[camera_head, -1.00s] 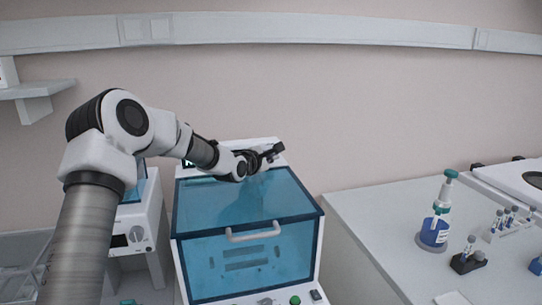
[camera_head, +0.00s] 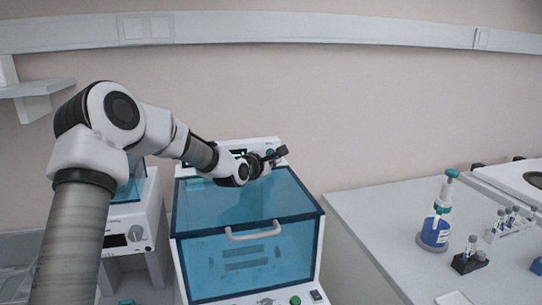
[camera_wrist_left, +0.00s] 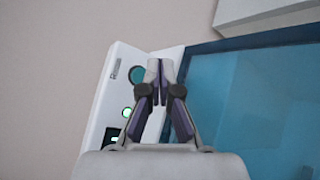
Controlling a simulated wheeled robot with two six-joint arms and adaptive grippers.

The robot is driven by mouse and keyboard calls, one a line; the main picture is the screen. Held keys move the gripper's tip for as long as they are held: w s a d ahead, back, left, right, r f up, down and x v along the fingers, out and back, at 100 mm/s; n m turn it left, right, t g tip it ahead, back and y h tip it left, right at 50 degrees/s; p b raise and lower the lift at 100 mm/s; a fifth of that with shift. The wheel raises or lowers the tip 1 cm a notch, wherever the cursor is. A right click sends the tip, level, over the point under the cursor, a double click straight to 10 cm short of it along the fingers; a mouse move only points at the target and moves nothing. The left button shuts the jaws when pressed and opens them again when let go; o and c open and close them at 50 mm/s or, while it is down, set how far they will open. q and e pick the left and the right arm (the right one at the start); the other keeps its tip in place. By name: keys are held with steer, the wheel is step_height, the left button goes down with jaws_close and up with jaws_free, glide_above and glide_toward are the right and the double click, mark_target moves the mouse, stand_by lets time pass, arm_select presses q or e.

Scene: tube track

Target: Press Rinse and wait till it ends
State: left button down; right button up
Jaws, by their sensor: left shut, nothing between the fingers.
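A white machine (camera_head: 180,250) with a closed see-through blue lid (camera_head: 245,205) and a grey handle stands in the middle of the head view. Its rear control panel has a green-lit display (camera_head: 238,153), partly covered by my arm. In the left wrist view the panel (camera_wrist_left: 98,120) carries a large teal round button (camera_wrist_left: 138,74), a small green-lit button (camera_wrist_left: 127,112) and the display (camera_wrist_left: 113,136). The panel lettering is too small to read. My left gripper (camera_wrist_left: 158,68) is shut and empty, its tips just right of the teal button in that view; contact cannot be told.
A green button (camera_head: 295,300) is on the machine's front. On the right, a white bench (camera_head: 370,215) holds a blue bottle (camera_head: 434,232) and tube racks (camera_head: 468,262). Another white device (camera_head: 130,235) with a dial stands on the left.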

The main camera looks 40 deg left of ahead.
mark_target(277, 176)
arm_select(q)
steer(key=shift+s+d, duration=1.3)
steer(key=shift+d, duration=0.25)
steer(key=shift+r, duration=0.15)
